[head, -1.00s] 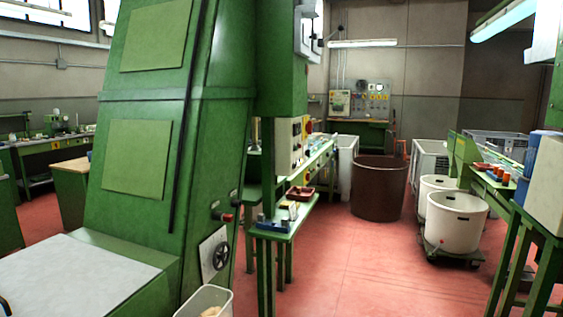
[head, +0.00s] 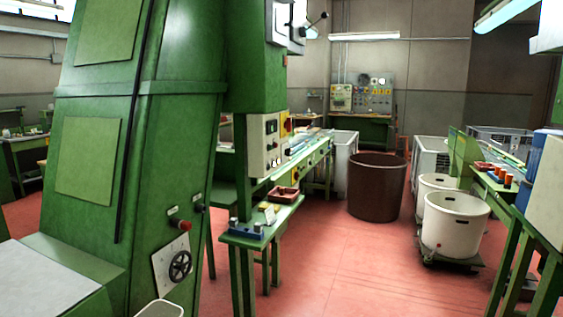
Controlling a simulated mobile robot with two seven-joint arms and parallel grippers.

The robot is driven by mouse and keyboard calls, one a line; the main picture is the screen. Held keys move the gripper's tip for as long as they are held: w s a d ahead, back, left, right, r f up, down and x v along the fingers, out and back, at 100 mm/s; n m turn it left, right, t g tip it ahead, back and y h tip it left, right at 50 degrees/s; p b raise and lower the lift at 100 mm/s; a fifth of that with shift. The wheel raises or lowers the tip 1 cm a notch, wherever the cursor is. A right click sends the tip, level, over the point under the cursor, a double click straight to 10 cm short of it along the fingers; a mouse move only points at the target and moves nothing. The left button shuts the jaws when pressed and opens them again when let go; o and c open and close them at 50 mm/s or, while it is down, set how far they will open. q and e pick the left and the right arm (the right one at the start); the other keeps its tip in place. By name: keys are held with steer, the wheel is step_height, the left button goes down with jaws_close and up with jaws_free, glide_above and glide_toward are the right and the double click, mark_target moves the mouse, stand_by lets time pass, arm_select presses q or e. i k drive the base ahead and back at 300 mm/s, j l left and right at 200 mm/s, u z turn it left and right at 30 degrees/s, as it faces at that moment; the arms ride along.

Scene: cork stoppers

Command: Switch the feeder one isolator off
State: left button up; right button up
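No switch in the head view carries a label I can read, so I cannot tell which is the feeder one isolator. A red and yellow switch (head: 286,125) sits on the side of a pale control box (head: 265,146) under the green machine housing. A far board with switches and dials (head: 372,97) stands at the back wall, too small to read. A red knob (head: 183,225) sticks out of the near green machine (head: 85,160), above a black handwheel (head: 180,266). Neither of my grippers is in view.
A narrow green bench (head: 245,242) with a red tray (head: 283,194) stands beside the near machine. A brown tub (head: 377,187) and white tubs (head: 453,224) on a dolly stand further off. The red floor (head: 345,265) between the bench and the tubs is clear.

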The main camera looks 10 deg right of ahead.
mark_target(287, 123)
steer(key=i+l, duration=0.1)
steer(key=l, duration=0.2)
steer(key=i+l, duration=0.1)
steer(key=l, duration=0.15)
steer(key=i+l, duration=0.1)
steer(key=l, duration=0.2)
steer(key=i+l, duration=0.2)
steer(key=i, duration=0.3)
steer(key=i+l+u, duration=0.1)
steer(key=i, duration=0.45)
steer(key=i+l, duration=0.35)
steer(key=i, duration=0.15)
steer(key=j+u, duration=0.05)
